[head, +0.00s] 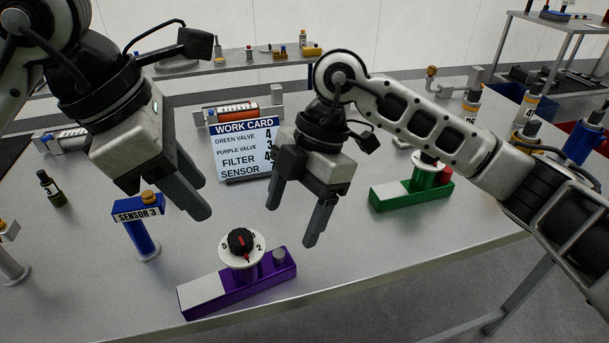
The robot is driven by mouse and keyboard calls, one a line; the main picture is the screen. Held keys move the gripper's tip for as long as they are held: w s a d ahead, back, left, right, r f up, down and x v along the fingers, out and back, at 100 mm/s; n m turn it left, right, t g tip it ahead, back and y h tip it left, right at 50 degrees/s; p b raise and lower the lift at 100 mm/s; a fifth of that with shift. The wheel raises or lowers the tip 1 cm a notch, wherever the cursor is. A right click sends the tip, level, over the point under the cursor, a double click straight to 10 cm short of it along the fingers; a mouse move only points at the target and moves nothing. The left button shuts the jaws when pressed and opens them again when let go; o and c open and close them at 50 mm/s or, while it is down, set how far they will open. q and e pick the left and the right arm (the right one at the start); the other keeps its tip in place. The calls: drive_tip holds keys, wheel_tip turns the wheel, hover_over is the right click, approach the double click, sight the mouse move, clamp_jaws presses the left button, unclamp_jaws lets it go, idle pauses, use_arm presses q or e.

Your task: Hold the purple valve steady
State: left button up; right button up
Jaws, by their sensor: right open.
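The purple valve (237,285) lies near the table's front edge. It has a purple base with a pale left end, a white numbered dial (258,252) and a black knob (240,241) with a red pointer. My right gripper (292,222) is open and empty, above and to the right of the knob, apart from it. My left gripper (203,200) is above and to the left of the valve, apart from it. Its fingers are seen nearly edge-on, and their gap is unclear.
A blue SENSOR 3 post (140,234) stands left of the valve. The work card (245,150) stands behind. The green valve (410,193) is at right, partly behind my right arm. A dark bottle (51,190) stands at far left. Bare table lies between the two valves.

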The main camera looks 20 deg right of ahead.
sight(279, 251)
drive_tip(key=x, duration=0.8)
drive_tip(key=shift+a, duration=0.1)
